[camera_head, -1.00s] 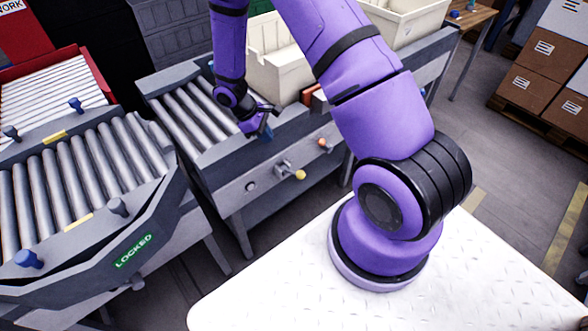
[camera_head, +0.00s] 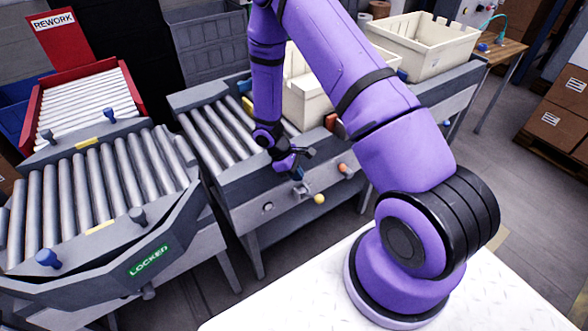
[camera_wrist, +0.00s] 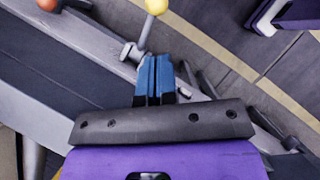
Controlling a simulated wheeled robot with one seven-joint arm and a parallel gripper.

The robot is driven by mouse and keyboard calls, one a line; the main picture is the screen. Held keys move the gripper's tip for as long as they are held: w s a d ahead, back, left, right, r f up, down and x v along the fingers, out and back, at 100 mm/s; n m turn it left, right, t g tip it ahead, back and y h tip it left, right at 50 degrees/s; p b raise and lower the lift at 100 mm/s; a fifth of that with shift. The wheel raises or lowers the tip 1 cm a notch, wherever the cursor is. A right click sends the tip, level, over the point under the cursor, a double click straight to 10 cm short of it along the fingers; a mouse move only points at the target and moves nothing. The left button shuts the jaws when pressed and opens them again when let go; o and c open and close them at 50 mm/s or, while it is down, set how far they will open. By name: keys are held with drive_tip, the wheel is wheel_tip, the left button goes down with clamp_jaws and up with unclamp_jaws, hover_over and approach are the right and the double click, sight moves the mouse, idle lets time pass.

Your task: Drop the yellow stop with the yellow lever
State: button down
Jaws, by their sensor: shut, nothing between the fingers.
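The yellow lever (camera_head: 319,199) sticks out from the front side of the grey roller conveyor, its round yellow knob at the end of a short stem. It also shows at the top of the wrist view (camera_wrist: 156,6). My gripper (camera_head: 298,172) is just above and left of the lever in the head view. In the wrist view its blue fingertips (camera_wrist: 155,62) are shut together and empty, just short of the lever's base and apart from the knob. A yellow piece (camera_head: 247,104), probably the yellow stop, shows beside the rollers, partly hidden by my arm.
Cream bins (camera_head: 425,45) stand on the conveyor. A roller table marked LOCKED (camera_head: 100,190) is at left, a red REWORK rack (camera_head: 85,95) behind it.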

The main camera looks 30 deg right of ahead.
hover_over(310, 196)
drive_tip(key=s+a, duration=0.1)
drive_tip(key=s, duration=0.1)
wheel_tip(310, 196, down, 7)
drive_tip(key=shift+s, duration=0.2)
